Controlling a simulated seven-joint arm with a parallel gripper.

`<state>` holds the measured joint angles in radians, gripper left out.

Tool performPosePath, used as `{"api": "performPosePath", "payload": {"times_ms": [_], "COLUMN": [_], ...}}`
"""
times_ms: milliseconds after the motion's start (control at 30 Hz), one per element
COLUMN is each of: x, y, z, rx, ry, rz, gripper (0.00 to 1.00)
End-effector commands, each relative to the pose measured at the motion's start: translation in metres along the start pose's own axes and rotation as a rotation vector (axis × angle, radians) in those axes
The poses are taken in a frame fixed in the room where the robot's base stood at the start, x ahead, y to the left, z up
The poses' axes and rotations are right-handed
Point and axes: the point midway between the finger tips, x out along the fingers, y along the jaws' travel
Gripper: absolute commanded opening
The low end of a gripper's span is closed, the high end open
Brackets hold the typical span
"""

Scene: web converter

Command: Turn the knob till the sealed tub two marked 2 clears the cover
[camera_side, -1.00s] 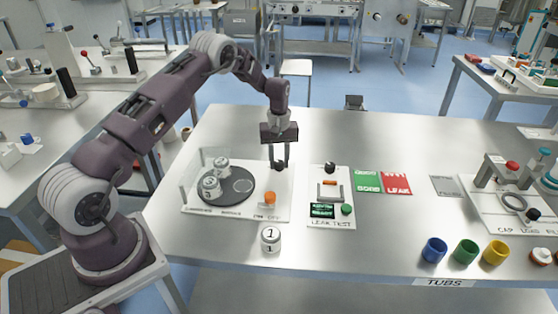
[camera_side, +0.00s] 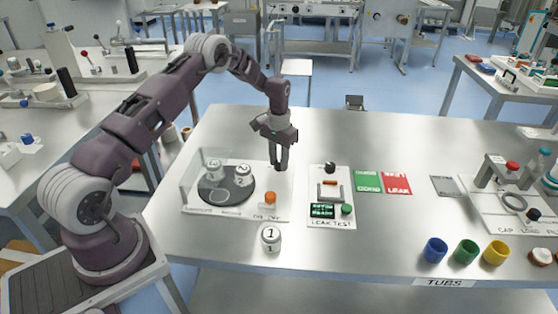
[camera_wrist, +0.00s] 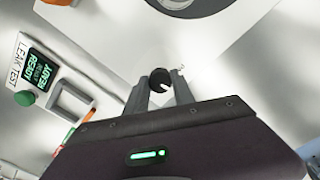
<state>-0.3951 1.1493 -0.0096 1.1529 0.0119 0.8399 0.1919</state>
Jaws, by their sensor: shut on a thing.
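The tub marked 2 (camera_side: 244,176) stands upright on the right part of a dark round turntable (camera_side: 222,199) in the side view. Another white tub (camera_side: 213,168) stands on its left back part. The clear cover (camera_side: 190,172) shows around the left of the turntable; its right edge is too faint to place exactly against tub two. My gripper (camera_side: 281,166) points down at the station's back right corner, its fingers shut on the black knob. The wrist view shows the knob (camera_wrist: 160,82) between the fingertips (camera_wrist: 159,88). In the side view the fingers largely hide it.
A tub marked 1 (camera_side: 271,239) stands on the table in front of the station. An orange button (camera_side: 270,198) sits at the station's front right. The leak test panel (camera_side: 331,196) is close to the right. Green and red mats (camera_side: 382,182) lie beyond it.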

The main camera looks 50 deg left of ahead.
Motion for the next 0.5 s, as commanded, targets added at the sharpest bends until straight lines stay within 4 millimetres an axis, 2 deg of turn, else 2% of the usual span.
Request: {"api": "performPosePath", "payload": {"times_ms": [200, 500], "x": [-0.0008, -0.0008], "y": [0.0001, -0.0004], "z": [-0.001, -0.001], "rx": [0.112, 0.184], "ry": [0.003, 0.003], "rz": [0.0, -0.001], "gripper": [0.0, 0.0]}}
